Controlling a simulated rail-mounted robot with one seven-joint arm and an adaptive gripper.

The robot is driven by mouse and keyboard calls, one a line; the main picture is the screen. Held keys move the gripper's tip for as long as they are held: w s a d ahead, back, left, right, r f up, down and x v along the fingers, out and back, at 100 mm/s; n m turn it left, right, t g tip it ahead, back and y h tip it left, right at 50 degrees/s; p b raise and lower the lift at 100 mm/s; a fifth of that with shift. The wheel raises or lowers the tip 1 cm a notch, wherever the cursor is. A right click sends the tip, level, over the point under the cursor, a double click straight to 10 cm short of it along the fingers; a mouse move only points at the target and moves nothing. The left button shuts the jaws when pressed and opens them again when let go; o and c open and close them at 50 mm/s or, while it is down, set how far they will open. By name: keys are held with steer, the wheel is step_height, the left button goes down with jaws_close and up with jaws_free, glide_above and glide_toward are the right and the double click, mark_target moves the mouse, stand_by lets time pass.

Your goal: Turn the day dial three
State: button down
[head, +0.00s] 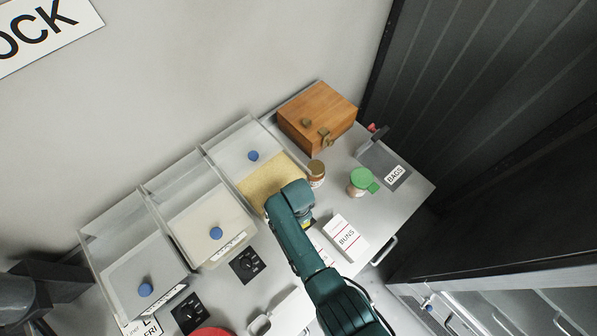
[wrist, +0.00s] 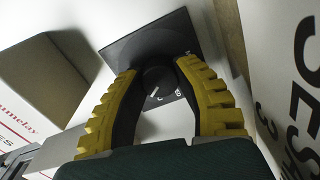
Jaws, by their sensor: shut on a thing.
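In the wrist view my gripper (wrist: 158,74) has its two yellow-backed fingers on either side of a round black dial knob (wrist: 157,84), shut on it. The knob sits on a square black dial plate (wrist: 133,48) with small white marks, partly hidden by the fingers. In the head view my arm's end covers this dial, in front of the bin with yellow grain. Two more black dials show there, one in front of the middle bin (head: 247,264) and one in front of the left bin (head: 190,312).
Clear bins with blue knobs (head: 215,233) line the wall. White BUNS boxes (head: 346,237) lie right of my arm. A brown-lidded jar (head: 316,174), a green-lidded jar (head: 361,181), a wooden box (head: 317,115) and a BAGS holder (head: 384,163) stand farther right.

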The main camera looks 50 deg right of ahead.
steer(key=c, duration=0.7)
jaws_free()
step_height(320, 180, up, 12)
